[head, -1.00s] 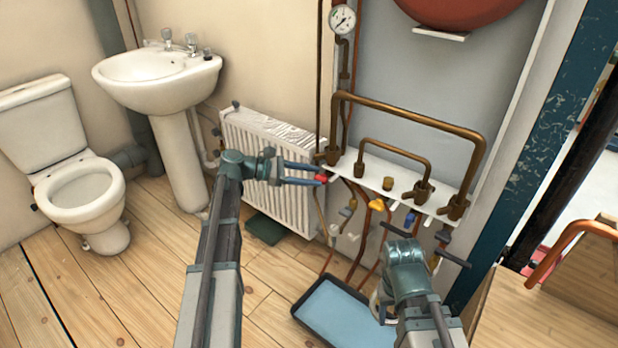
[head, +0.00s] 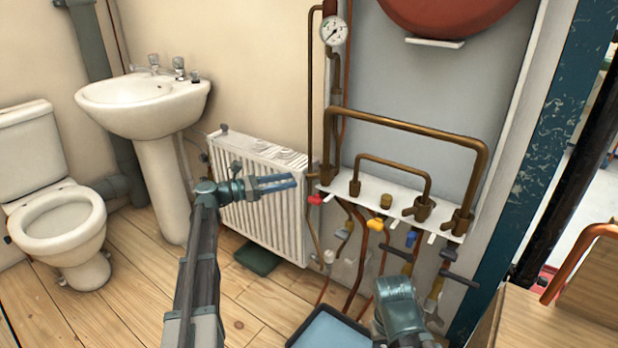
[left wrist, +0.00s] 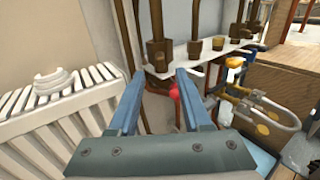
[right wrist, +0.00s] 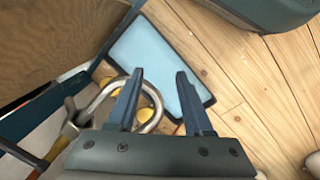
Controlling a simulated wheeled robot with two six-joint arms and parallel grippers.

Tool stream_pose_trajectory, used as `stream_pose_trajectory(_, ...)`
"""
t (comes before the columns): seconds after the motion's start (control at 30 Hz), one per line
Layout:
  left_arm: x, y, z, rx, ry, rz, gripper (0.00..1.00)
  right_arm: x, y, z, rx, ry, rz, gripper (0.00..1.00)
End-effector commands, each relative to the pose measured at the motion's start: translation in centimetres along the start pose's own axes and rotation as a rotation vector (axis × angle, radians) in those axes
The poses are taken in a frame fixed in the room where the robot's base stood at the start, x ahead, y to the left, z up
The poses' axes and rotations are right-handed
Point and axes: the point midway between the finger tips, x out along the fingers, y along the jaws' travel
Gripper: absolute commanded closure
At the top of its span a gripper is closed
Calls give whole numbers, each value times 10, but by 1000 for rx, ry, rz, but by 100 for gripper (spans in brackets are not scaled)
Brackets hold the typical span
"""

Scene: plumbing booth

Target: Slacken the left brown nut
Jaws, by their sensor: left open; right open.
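The left brown nut (head: 327,176) is at the foot of the large pipe loop's left leg, on the white bracket. It also shows in the left wrist view (left wrist: 158,57), beyond and between the fingertips. My left gripper (head: 296,181) is open and empty, to the left of the nut and apart from it, in front of the radiator. A red valve handle (head: 315,200) sits just below the nut. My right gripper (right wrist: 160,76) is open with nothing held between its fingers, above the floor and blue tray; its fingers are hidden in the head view.
More brown fittings (head: 423,210) and a brass cap (head: 386,201) line the white bracket (head: 372,207). Copper pipes with coloured valves hang below. The radiator (head: 262,190) stands left of the pipes. A blue tray (head: 328,332) lies on the floor; a wooden bench (head: 550,310) stands right.

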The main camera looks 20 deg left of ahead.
Motion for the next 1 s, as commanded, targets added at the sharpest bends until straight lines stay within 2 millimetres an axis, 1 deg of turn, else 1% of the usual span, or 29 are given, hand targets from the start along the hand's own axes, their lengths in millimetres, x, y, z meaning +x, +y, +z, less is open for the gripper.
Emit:
stream_pose_trajectory(0.03, 12, 0, 0, 0, 0, -3, 51, 0, 0, 0, 0, 0, 0, 49)
stream_pose_trajectory(0.2, 43, 0, 0, 1, 0, -2, 51, 0, 0, 0, 0, 0, 0, 49)
stream_pose_trajectory(0.3, 57, 0, 0, 1, 0, -2, 51, 0, 0, 0, 0, 0, 0, 49)
stream_pose_trajectory(0.4, 66, 1, 0, 1, 0, 0, 51, 0, 0, 0, 0, 0, 0, 49)
stream_pose_trajectory(0.6, 76, 0, 0, 1, 0, 0, 51, 0, 0, 0, 0, 0, 0, 49)
stream_pose_trajectory(0.87, 76, 0, 0, 1, 1, 0, 51, 0, 0, 0, 0, 0, 0, 49)
stream_pose_trajectory(0.97, 76, 0, 0, 1, 1, 0, 67, 0, 0, 0, 0, 0, 0, 49)
stream_pose_trajectory(1.0, 76, 0, 0, 1, 0, 0, 75, 0, 0, 0, 0, 0, 0, 49)
